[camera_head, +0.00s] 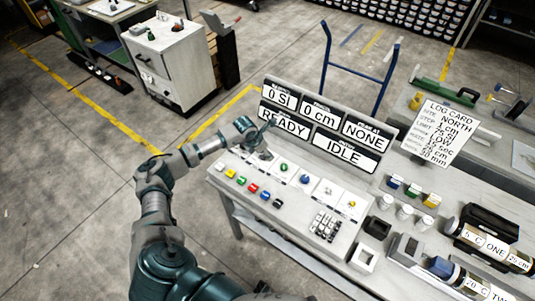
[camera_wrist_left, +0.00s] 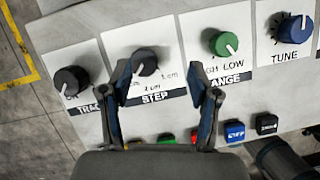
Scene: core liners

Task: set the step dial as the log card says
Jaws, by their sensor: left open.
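The step dial (camera_wrist_left: 146,62) is a black knob above the STEP label in the left wrist view. Its white pointer aims down-left; "1 cm" is printed at its lower right and "2 cm" below, with another marking partly hidden by a finger. My left gripper (camera_wrist_left: 163,82) is open, its fingers apart below the knob, the left finger closest to it; I cannot tell whether they touch. In the head view my left gripper (camera_head: 262,138) is over the panel's left end. The log card (camera_head: 440,132) reads STEP 1 cm. My right gripper is out of view.
Neighbouring dials are a black one (camera_wrist_left: 70,82) at left, the green RANGE dial (camera_wrist_left: 222,43) and the blue TUNE dial (camera_wrist_left: 295,28). Coloured buttons (camera_head: 253,188) line the panel's front. The display board (camera_head: 325,128) behind shows 0 cm, READY, NONE and IDLE.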

